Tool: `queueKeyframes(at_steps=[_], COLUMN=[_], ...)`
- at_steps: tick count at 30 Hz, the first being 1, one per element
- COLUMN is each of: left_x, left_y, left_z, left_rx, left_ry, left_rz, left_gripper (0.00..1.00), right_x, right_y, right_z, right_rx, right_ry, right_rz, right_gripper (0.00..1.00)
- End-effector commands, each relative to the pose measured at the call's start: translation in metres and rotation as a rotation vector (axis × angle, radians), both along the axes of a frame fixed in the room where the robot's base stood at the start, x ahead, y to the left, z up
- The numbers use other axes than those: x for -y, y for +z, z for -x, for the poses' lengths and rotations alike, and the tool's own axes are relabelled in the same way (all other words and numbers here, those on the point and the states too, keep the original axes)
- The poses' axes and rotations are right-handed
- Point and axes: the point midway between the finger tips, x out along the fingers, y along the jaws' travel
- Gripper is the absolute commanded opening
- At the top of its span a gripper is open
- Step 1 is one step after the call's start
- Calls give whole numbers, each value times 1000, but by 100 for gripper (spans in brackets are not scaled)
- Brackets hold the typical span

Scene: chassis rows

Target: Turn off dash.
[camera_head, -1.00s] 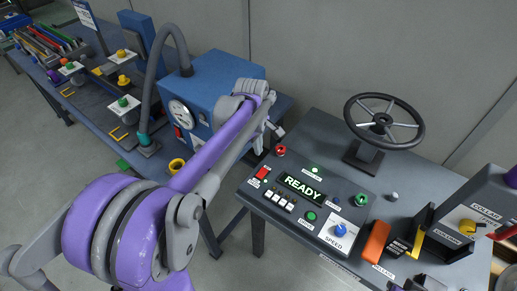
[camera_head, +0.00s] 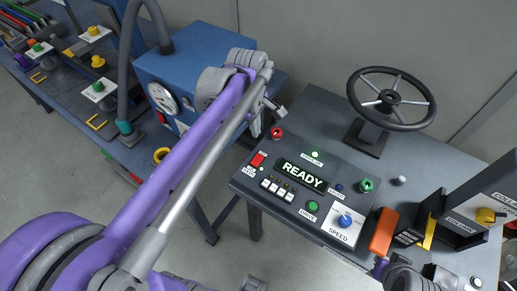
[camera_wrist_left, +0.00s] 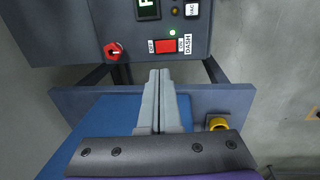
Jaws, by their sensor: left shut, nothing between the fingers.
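The dash switch is a red rocker (camera_head: 257,160) on the left of the dark console panel (camera_head: 330,222). In the left wrist view the red rocker (camera_wrist_left: 165,46) has OFF on its left, ON on its right and a DASH label; a small green light (camera_wrist_left: 172,32) glows beside it. The display (camera_head: 303,175) reads READY in lit letters. My left gripper (camera_head: 279,112) is by the console's back left edge; its shut, empty fingers (camera_wrist_left: 160,74) point toward the rocker, apart from it in the picture.
A red knob (camera_wrist_left: 113,51) is near the rocker. A blue machine with a gauge (camera_head: 163,98) stands left, and a handwheel (camera_head: 391,98) behind the panel.

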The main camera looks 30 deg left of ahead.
Motion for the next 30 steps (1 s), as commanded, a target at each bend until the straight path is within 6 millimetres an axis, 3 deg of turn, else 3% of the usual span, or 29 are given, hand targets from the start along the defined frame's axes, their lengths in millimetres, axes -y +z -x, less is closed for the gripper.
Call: queueKeyframes(at_steps=[11,24,30], left_x=[0,1,1], left_y=[-9,-96,-126], left_z=[-2,-12,-16], left_rx=[0,0,1], left_ry=[0,-1,-1], left_rz=[0,0,0], left_gripper=[0,0,0], right_x=[0,0,0], right_y=[0,-9,-11], right_z=[0,3,3], right_rx=[0,-5,-6], right_ry=[0,0,0], right_rz=[0,0,0], right_gripper=[0,0,0])
